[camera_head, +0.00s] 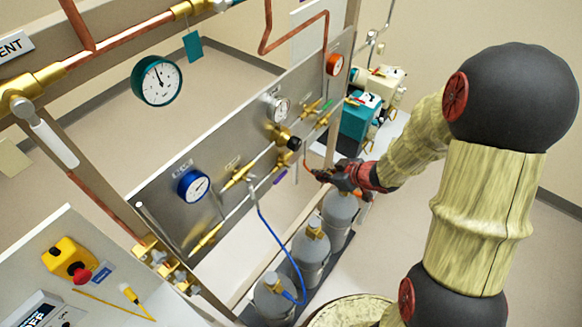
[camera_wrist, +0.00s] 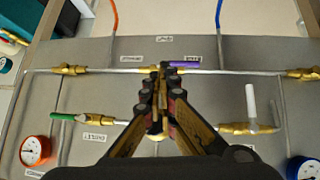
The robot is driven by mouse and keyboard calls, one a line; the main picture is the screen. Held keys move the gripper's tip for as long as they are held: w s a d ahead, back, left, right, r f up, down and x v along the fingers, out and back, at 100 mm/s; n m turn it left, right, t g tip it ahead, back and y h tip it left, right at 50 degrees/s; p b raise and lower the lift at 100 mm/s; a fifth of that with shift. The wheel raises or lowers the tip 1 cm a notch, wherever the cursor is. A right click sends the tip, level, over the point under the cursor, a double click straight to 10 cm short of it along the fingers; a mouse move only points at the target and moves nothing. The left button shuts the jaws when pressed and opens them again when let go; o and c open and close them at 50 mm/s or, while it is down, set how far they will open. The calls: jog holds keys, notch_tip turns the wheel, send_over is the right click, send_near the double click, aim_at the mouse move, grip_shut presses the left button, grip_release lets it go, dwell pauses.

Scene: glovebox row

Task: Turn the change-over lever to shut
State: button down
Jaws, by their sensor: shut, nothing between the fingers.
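A lever with a purple sleeve (camera_wrist: 184,64) sits on a brass valve in the upper pipe in the wrist view, lying along the pipe and pointing right. It looks like the change-over lever. It also shows in the head view as a short purple handle (camera_head: 279,180). Labels stand around it, too small to read surely. My gripper (camera_wrist: 160,72) is shut and empty, with its tips in front of the valve, just left of the purple sleeve. The fingers hide most of the valve body. I cannot tell whether they touch it. In the head view my gripper (camera_head: 318,174) is beside the panel's lower edge.
The grey panel (camera_head: 160,210) also carries a green-handled valve (camera_wrist: 62,117), a white-handled valve (camera_wrist: 251,103), an orange gauge (camera_wrist: 35,150) and a blue gauge (camera_head: 193,185). Grey cylinders (camera_head: 310,250) stand below my gripper. A blue hose (camera_head: 268,228) and an orange hose (camera_wrist: 115,15) hang close by.

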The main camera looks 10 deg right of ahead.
jog(key=a+r+y, duration=0.3)
jog(key=a+r, duration=0.1)
send_over(283, 176)
jog(key=s, duration=0.2)
notch_tip(283, 176, down, 8)
jog(key=shift+w+d+f+n+p, duration=0.1)
jog(key=shift+w+f+n+p, duration=0.1)
jog(key=shift+f, duration=0.2)
jog(key=shift+w+d+f+n+p, duration=0.1)
jog(key=shift+w+f, duration=0.05)
jog(key=shift+f, duration=0.25)
jog(key=shift+s+a+f+n+t+h+b, duration=0.3)
jog(key=shift+f+n+t+h+b, duration=0.35)
jog(key=shift+b, duration=2.5)
jog(key=shift+f+b, duration=0.1)
jog(key=shift+b, duration=0.2)
